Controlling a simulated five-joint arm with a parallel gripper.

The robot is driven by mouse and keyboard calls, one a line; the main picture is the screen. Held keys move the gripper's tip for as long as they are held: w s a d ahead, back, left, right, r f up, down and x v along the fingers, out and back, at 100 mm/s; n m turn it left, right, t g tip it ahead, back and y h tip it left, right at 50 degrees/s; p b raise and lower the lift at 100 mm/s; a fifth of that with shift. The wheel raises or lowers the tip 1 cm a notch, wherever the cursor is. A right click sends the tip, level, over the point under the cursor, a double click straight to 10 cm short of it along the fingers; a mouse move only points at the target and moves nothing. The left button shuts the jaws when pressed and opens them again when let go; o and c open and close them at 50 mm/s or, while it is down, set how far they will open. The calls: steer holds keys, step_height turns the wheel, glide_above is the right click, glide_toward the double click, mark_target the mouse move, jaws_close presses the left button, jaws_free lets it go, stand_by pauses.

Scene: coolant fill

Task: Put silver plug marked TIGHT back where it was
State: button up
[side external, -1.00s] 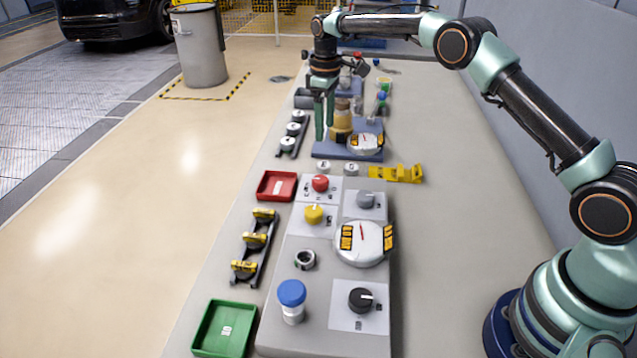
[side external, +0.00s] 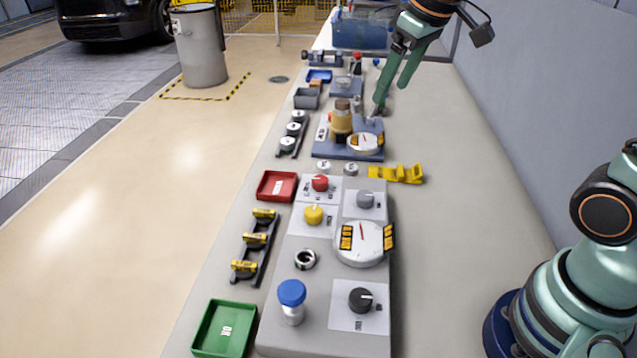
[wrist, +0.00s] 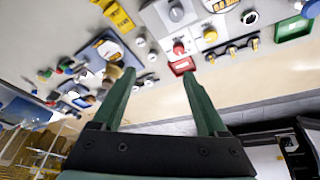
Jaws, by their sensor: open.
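Several small silver plugs show, but I cannot read TIGHT on any of them. Some silver-white plugs (side external: 292,129) sit in a row in a black rack at the bench's left edge. Two small silver pieces, one left (side external: 323,167) and one right (side external: 351,168), stand on the bench in front of the blue fixture (side external: 326,150). My gripper (side external: 392,97) is open above the right side of the blue fixture, its fingers pointing down. In the wrist view my gripper (wrist: 158,74) shows spread fingers with nothing between them.
A brown-topped cylinder (side external: 341,118) and a white dial (side external: 364,143) stand on the blue fixture. A yellow bracket (side external: 397,174), a red tray (side external: 277,186), a rack of yellow-topped plugs (side external: 253,245) and a grey panel (side external: 323,331) are nearer. The bench's right side is clear.

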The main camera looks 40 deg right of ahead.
steer(key=s+f+m+t, duration=0.1)
steer(key=s+f, duration=0.3)
steer(key=s, duration=0.5)
steer(key=shift+s+m+t, duration=0.25)
steer(key=shift+m+t, duration=0.05)
steer(key=shift+m, duration=0.1)
steer(key=shift+a+r, duration=0.1)
stand_by(0.5)
